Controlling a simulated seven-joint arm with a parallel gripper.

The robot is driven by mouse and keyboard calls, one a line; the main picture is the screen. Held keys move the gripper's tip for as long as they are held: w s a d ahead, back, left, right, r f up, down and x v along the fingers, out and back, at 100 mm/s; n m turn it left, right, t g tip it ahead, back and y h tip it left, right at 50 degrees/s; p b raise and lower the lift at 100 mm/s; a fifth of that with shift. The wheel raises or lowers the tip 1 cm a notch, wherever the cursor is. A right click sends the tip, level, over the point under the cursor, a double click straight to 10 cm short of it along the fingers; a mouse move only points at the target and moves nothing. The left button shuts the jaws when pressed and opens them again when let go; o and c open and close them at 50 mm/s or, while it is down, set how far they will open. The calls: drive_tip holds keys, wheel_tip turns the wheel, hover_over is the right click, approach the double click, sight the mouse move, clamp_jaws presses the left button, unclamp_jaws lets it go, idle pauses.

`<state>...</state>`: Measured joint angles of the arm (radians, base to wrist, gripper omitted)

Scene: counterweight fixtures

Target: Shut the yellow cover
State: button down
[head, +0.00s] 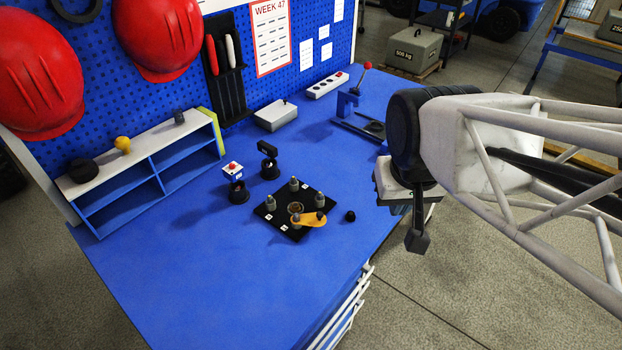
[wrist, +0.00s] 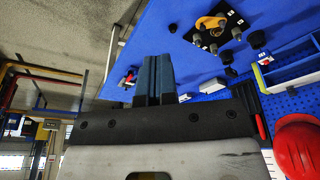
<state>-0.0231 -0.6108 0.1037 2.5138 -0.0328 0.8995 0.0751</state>
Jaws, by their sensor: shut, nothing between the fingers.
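The yellow cover (head: 309,220) is a small flat arm on a black square plate (head: 270,217) on the blue bench. It lies toward the plate's front right edge, beside a round brownish opening (head: 295,208) that is visible. Several grey posts stand on the plate. In the wrist view the yellow cover (wrist: 209,22) shows near the top, partly among the posts. My gripper (head: 418,242) hangs off the bench's right side, well apart from the cover. Its two fingers (wrist: 154,78) are together and hold nothing.
A black knob (head: 350,216) stands right of the plate. A red-button box (head: 233,170) and black fixtures (head: 268,160) stand behind it. A blue lever press (head: 350,102) is near the back right. A shelf (head: 150,165) stands at left. The front left bench is clear.

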drive_tip(key=w+a+f, duration=1.1)
drive_tip(key=f, duration=0.3)
drive_tip(key=shift+m, duration=0.4)
drive_tip(key=shift+w+d+f, duration=0.1)
drive_tip(key=shift+w+f, duration=0.05)
drive_tip(key=shift+f, duration=0.05)
approach(320, 223)
drive_tip(key=s+f, duration=0.3)
drive_tip(key=f, duration=0.1)
drive_tip(key=shift+a, duration=0.25)
drive_tip(key=shift+w+f, duration=0.2)
drive_tip(key=shift+f, duration=0.2)
drive_tip(key=shift+w+d+f, duration=0.1)
drive_tip(key=shift+w+f, duration=0.05)
drive_tip(key=shift+w, duration=0.75)
drive_tip(key=shift+w+d+f, duration=0.1)
drive_tip(key=shift+w+f, duration=0.05)
drive_tip(key=shift+w, duration=0.75)
